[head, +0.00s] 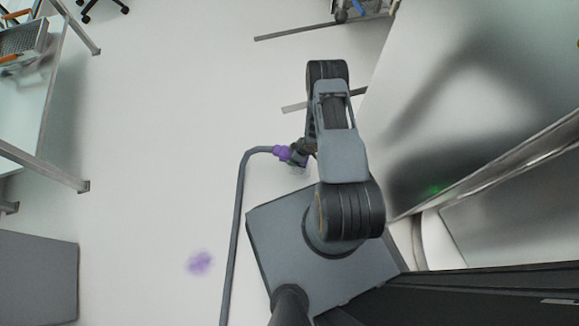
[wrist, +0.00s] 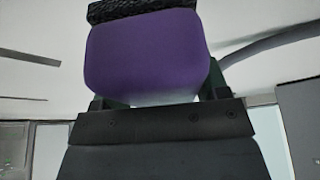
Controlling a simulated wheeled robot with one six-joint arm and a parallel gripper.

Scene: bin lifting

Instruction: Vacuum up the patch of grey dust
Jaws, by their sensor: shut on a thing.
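A hazy dust patch (head: 199,263) lies on the pale floor in the lower left of the head view. It looks purple there, not grey. The gripper is shut on a purple vacuum nozzle (head: 282,153). A grey hose (head: 238,210) runs from the nozzle to the left and then down to the bottom edge, passing between my base and the dust. In the wrist view the purple nozzle (wrist: 148,55) fills the jaws, with a dark rough strip along its top edge.
A metal-framed table (head: 50,165) stands at the left and a grey box (head: 38,278) at the lower left. A large shiny metal surface (head: 470,110) takes up the right. A wheeled cart (head: 358,10) is at the top. The floor around the dust is clear.

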